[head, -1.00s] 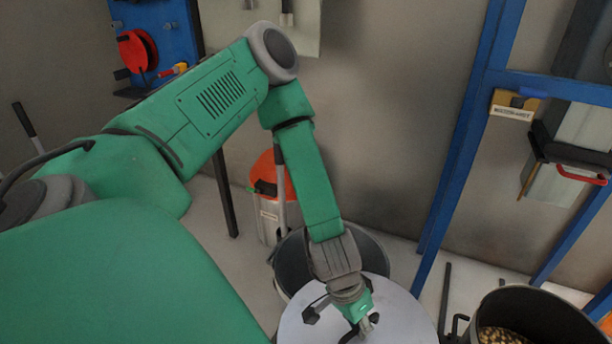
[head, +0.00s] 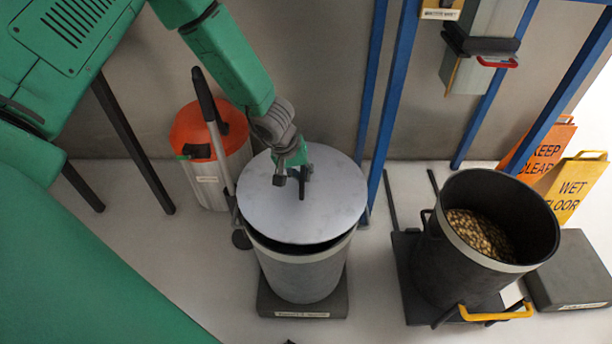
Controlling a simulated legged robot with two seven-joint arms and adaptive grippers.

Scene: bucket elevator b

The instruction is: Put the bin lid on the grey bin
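The bin lid (head: 335,205) is a flat, pale grey disc in the middle of the head view. It lies over the mouth of the grey bin (head: 303,278), set toward the back. A dark strip of the bin's mouth shows along the front, so the lid is not centred there. I cannot tell whether it touches the rim. My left gripper (head: 296,176) reaches down from the upper left and is shut on the lid's small dark handle. The fingertips are partly hidden. My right gripper is not in view.
A red-topped canister (head: 213,170) stands close behind the bin on the left. A dark bucket (head: 480,240) of small pieces stands to the right. Blue posts (head: 400,100) rise behind. Orange and yellow floor signs (head: 573,188) stand at the far right.

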